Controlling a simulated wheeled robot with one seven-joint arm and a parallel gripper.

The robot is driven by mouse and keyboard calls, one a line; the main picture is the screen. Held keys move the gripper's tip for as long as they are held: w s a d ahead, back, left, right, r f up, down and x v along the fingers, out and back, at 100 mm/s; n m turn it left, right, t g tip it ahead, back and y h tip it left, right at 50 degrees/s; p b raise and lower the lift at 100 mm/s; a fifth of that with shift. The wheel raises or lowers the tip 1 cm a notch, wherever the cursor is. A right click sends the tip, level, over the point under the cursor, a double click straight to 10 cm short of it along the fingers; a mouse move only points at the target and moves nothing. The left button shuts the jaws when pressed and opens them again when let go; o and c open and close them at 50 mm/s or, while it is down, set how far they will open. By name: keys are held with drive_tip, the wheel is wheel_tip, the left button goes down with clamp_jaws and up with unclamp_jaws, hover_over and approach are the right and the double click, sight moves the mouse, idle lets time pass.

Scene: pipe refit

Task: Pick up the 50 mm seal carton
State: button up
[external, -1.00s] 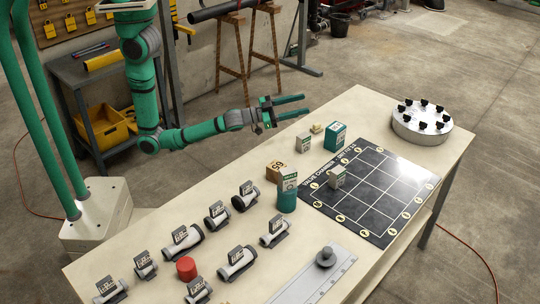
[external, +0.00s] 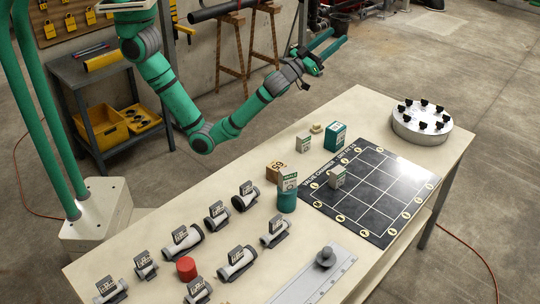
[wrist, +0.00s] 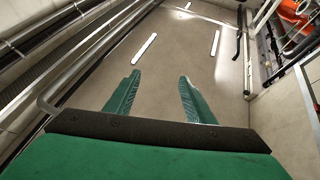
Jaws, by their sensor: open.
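Several small cartons stand on the bench, and their size print is too small to read, so I cannot tell which is 50 mm. A grey-white carton (external: 303,142) and a larger teal-and-white carton (external: 335,137) stand behind the dark grid board. A pale small carton (external: 337,178) is on the board. My gripper (external: 339,37) is raised above and behind the bench, open and empty, pointing away from the cartons.
The dark grid board (external: 372,213) lies at the bench's right. A round grey fixture with black knobs (external: 421,123) is at the far right corner. A numbered wooden block (external: 276,171), a red cylinder (external: 186,268) and several labelled pipe pieces (external: 236,263) occupy the left part.

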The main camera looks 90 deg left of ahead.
drive_tip(key=s+d+f+n+g+h, duration=0.1)
drive_tip(key=d+f+g, duration=0.2)
drive_tip(key=f, duration=0.6)
drive_tip(key=s+d+f+n+g, duration=0.1)
drive_tip(key=s+d+f+g, duration=0.15)
drive_tip(key=f, duration=0.75)
drive_tip(key=g+h, duration=0.1)
drive_tip(key=g, duration=0.4)
approach(300, 141)
drive_tip(key=shift+n+t, duration=0.25)
drive_tip(key=shift+n, duration=0.15)
drive_tip(key=w, duration=0.2)
drive_tip(key=w+a, duration=0.1)
drive_tip(key=w, duration=0.1)
drive_tip(key=w+a, duration=0.1)
drive_tip(key=shift+w+r, duration=0.2)
drive_tip(key=shift+w, duration=0.2)
drive_tip(key=shift+s+a+f+g, duration=0.2)
drive_tip(key=shift+s+a+f, duration=0.15)
drive_tip(key=shift+f, duration=0.2)
drive_tip(key=shift+s+a+f+g, duration=0.2)
drive_tip(key=shift+s+a+f, duration=0.15)
drive_tip(key=shift+f, duration=0.25)
drive_tip(key=x, duration=0.4)
drive_tip(key=shift+w+a+f, duration=0.1)
drive_tip(key=shift+a+f, duration=0.1)
drive_tip(key=shift+x, duration=3.2)
drive_tip(key=shift+s+f, duration=0.2)
drive_tip(key=shift+s, duration=0.05)
drive_tip(key=shift+c, duration=0.7)
